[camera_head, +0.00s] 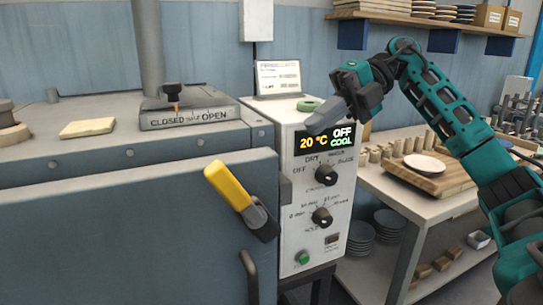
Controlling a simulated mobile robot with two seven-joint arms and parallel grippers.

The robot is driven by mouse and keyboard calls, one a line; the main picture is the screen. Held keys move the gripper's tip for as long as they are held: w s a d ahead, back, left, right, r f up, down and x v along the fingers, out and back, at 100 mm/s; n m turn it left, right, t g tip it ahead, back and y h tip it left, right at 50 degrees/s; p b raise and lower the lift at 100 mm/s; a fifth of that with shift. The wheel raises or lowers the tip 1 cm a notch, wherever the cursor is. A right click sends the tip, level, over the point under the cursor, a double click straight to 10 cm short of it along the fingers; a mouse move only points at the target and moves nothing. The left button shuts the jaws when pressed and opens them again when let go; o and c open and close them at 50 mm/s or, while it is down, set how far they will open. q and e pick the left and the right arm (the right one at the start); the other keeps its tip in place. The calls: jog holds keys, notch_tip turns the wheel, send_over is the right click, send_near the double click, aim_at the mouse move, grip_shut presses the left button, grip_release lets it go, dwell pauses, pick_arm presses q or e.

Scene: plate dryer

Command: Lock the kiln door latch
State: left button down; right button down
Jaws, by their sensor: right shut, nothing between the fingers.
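The kiln door (120,245) is the big blue-grey panel at the lower left. The latch handle (228,186) is yellow and sits at the door's right edge. It slants from its upper-left tip down right to a dark grey pivot (263,222). I cannot tell whether it is engaged. My right gripper (318,122) is shut and empty, in front of the top of the control box, up and right of the latch and apart from it. My left gripper is not in view.
The white control box (292,225) has a display reading 20 °C, OFF, COOL, two black knobs and a green button (302,258). A vent slider marked CLOSED and OPEN (190,117) is on the kiln top. A workbench (400,197) with a plate and cups stands right.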

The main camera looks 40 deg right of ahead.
jog(key=b, duration=0.1)
send_over(256, 207)
jog(key=f, duration=0.7)
jog(key=shift+w+d, duration=0.15)
jog(key=shift+w, duration=0.05)
